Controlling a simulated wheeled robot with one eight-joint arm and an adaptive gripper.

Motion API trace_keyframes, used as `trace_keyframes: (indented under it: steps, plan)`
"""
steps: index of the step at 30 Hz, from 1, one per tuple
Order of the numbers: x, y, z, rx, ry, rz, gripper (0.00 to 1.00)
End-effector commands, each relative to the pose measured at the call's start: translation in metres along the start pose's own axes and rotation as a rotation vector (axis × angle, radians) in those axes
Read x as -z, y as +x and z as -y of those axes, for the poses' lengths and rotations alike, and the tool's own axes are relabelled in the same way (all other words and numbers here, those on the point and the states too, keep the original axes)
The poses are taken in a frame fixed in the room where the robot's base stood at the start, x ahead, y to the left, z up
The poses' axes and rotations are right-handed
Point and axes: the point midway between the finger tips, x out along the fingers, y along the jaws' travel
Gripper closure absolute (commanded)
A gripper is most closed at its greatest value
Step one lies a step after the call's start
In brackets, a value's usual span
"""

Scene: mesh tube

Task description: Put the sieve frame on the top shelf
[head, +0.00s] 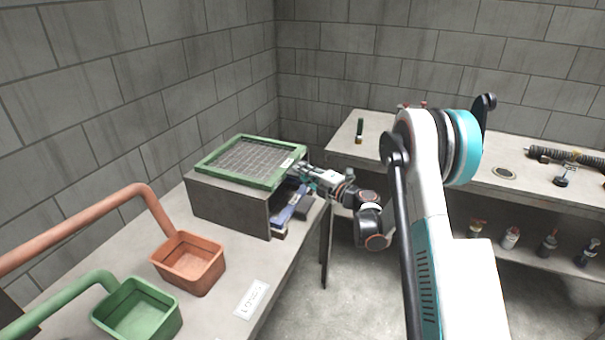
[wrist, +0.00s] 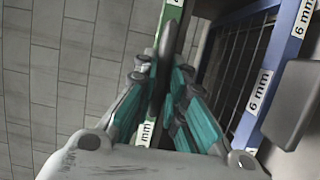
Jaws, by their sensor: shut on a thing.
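The green sieve frame (head: 252,161) with its grey mesh is flat over the top of the dark grey shelf unit (head: 228,206) on the left bench. I cannot tell whether it fully rests there. My gripper (head: 303,168) is at its right edge, shut on the green rim. In the wrist view my gripper's fingers (wrist: 165,75) close around the green frame's rim (wrist: 172,14), whose label is partly hidden. A blue frame (head: 288,212) sits lower in the shelf's opening. In the wrist view the blue frame (wrist: 277,75) has labels reading 6 mm.
An orange bin (head: 188,263) and a green bin (head: 137,310) with pipes stand on the left bench, near a white label card (head: 251,299). A bench (head: 465,170) at the back right holds small tools and a spring-like roll. Block walls stand close behind the shelf unit.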

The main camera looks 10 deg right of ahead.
Motion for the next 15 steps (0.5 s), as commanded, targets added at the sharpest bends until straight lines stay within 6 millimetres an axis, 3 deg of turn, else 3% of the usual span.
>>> trace_keyframes:
  steps: [2, 3, 5, 15]
  plan:
    - [0.0, 0.0, 0.0014, -0.001, 0.002, 0.0, 1.0]
    - [0.0, -0.0002, 0.0023, 0.0, 0.0, 0.0, 0.84]
    - [0.0001, -0.0002, 0.0022, 0.0, 0.0, 0.0, 0.7]
    - [0.0, 0.0, 0.0015, 0.0, 0.0, 0.0, 0.68]
